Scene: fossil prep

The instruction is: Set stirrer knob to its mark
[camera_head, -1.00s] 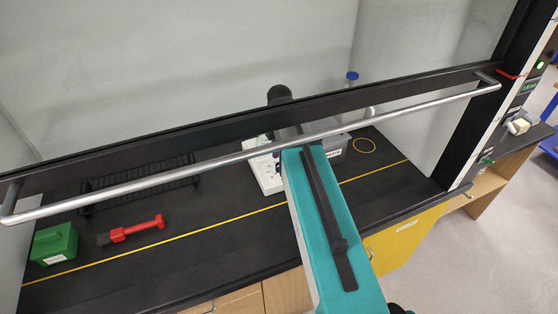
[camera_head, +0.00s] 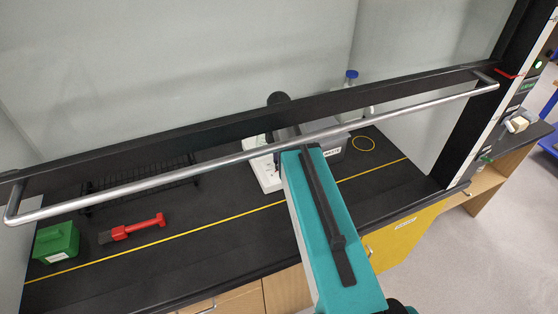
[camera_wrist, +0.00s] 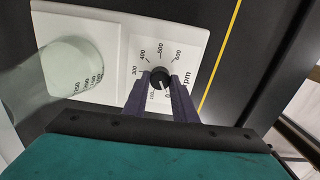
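The stirrer (camera_wrist: 117,40) is a white flat unit with a dial plate, seen close up in the wrist view. Its black knob (camera_wrist: 159,77) sits in a ring of printed numbers, with 300, 400, 500 and 600 readable and "rpm" at the right. A small pale line on the knob seems to point toward the bottom of the picture; no separate target mark is clear. My gripper (camera_wrist: 160,82) has one dark finger on each side of the knob, very close to it; contact cannot be made out. In the head view my arm hides the knob, and part of the stirrer (camera_head: 268,178) shows.
A clear glass vessel (camera_wrist: 72,68) stands on the stirrer's plate beside the dial. The sash handle bar (camera_head: 200,170) crosses in front of the hood. A black rack (camera_head: 140,185), a red-handled brush (camera_head: 135,229) and a green box (camera_head: 56,243) lie at left. A grey box (camera_head: 334,146) is behind my arm.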

